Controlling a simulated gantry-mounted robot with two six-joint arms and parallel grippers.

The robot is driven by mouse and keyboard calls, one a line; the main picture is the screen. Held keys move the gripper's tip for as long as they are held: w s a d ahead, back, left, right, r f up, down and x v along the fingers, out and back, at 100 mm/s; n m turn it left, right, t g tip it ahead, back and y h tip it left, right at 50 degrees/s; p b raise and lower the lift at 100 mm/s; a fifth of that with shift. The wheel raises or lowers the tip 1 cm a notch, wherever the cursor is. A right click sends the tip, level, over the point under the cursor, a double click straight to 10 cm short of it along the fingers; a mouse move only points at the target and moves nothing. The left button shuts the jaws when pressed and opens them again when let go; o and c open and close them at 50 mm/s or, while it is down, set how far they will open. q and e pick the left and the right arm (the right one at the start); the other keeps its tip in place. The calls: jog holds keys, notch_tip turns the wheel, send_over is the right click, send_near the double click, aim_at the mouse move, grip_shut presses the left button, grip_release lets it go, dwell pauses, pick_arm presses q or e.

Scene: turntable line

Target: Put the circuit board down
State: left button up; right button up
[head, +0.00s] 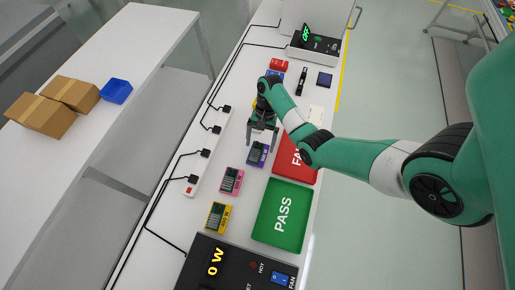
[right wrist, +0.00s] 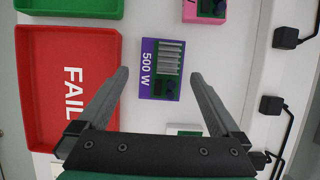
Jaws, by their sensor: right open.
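The purple circuit board (head: 257,156), marked 500 W, lies flat on the white bench just left of the red FAIL tray. It also shows in the right wrist view (right wrist: 161,70), between my fingers' tips but further off. My right gripper (head: 262,142) is open and empty above the board's far end; I see no contact. A pink board (head: 231,180) and a yellow board (head: 217,217) lie nearer on the bench. The red FAIL tray (right wrist: 70,50) and the green PASS tray (head: 283,213) look empty. My left gripper is not in view.
A black power unit (head: 237,268) reading 0 W stands at the near end. A power strip (head: 200,167) with plugs and cables runs along the left edge. A red item (head: 279,64) and a test device (head: 315,42) stand at the far end. Bare bench separates the boards.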

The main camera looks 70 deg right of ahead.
aim_at(258, 151)
jog(key=b+x, duration=0.2)
jog(key=x, duration=0.2)
jog(key=shift+w+d+f, duration=0.1)
jog(key=shift+f, duration=0.1)
jog(key=shift+a+f, duration=0.2)
jog(key=shift+f, duration=0.1)
jog(key=c, duration=1.5)
notch_tip(258, 151, up, 5)
jog(key=p, duration=0.3)
jog(key=shift+a+f, duration=0.1)
jog(key=shift+a, duration=0.05)
jog(key=s+a+r+p, duration=0.2)
jog(key=s+a+p, duration=0.1)
jog(key=p, duration=0.1)
jog(key=s+a+r+p, duration=0.2)
jog(key=a+r+p, duration=0.1)
jog(key=a, duration=0.1)
jog(key=s+a+r+p, duration=0.3)
jog(key=p, duration=0.1)
jog(key=shift+s+a+r+p, duration=0.15)
jog(key=shift+s+a+p, duration=0.1)
jog(key=shift+s+p, duration=0.1)
